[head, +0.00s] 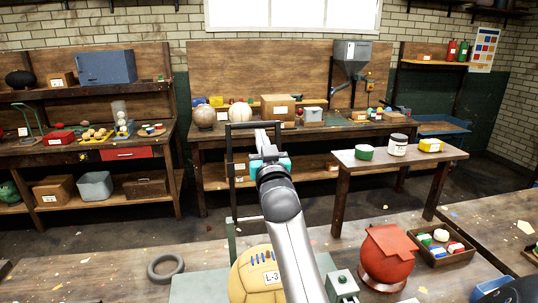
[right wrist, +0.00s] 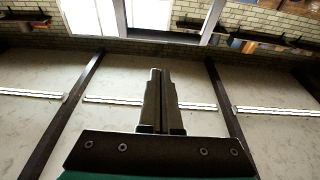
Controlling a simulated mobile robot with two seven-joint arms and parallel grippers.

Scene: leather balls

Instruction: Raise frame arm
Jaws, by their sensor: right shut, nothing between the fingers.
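The frame arm is a dark, thin rectangular frame (head: 231,180) standing upright in the middle of the head view, behind a yellow ball (head: 251,272) marked L-3. Its top bar runs level, and my arm hides much of its right side and lower part. My right gripper (head: 263,139) is raised at the frame's upper part, just below the top bar in the picture. I cannot tell whether it touches the frame. In the right wrist view its fingers (right wrist: 160,100) are together with nothing between them. My left gripper is not in view.
A dark ring (head: 165,268) lies at left. A small table (head: 400,158) stands behind, and shelves line the back wall.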

